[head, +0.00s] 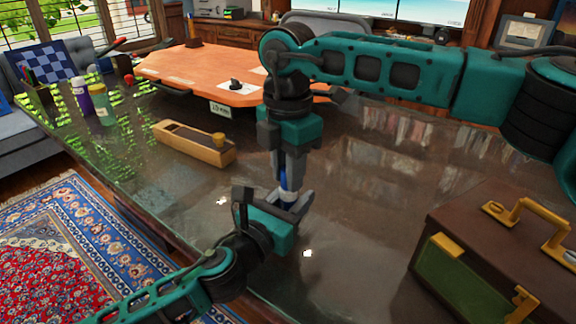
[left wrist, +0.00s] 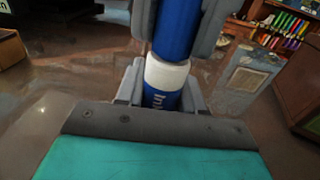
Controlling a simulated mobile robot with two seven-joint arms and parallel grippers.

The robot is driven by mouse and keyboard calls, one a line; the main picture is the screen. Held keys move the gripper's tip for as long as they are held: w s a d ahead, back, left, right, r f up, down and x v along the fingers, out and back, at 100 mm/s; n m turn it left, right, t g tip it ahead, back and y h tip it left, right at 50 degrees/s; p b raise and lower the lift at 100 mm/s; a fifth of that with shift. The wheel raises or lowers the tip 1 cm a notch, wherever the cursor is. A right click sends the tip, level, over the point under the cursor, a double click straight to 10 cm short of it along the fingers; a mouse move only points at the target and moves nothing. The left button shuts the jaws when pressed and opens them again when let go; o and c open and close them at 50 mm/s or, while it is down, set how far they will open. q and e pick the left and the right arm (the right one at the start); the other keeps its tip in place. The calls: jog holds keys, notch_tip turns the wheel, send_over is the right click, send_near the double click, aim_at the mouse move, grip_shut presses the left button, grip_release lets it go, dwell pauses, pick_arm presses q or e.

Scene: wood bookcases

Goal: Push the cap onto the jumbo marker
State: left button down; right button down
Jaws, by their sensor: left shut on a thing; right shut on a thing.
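The jumbo marker (left wrist: 163,99) stands upright in the left wrist view, a blue barrel with pale lettering and a white collar (left wrist: 166,74). My left gripper (head: 288,203) is shut on its barrel above the glass table. The blue cap (left wrist: 176,30) is directly above the collar, in the fingers of my right gripper (head: 288,178), which points straight down and is shut on it. The cap's lower edge appears to meet the white collar; I cannot tell how far it is seated. In the head view the fingers hide most of both parts.
A wooden block with a knob (head: 195,143) lies on the glass table (head: 350,215) to the left. A brown case with brass handles (head: 505,240) stands at the right. Bottles (head: 102,104) and a pen holder (head: 40,102) are at the far left.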

jog(key=shift+f, duration=0.2)
jog(key=c, duration=0.8)
grip_release()
jog(key=shift+r, duration=0.15)
notch_tip(320, 180, up, 12)
pick_arm(q)
jog(key=c, duration=0.6)
grip_release()
jog(key=shift+s, duration=0.1)
jog(key=p+v, duration=0.1)
jog(key=v, duration=1.1)
jog(key=shift+s+a, duration=0.2)
jog(key=shift+s, duration=0.15)
pick_arm(e)
jog(key=shift+r, duration=0.35)
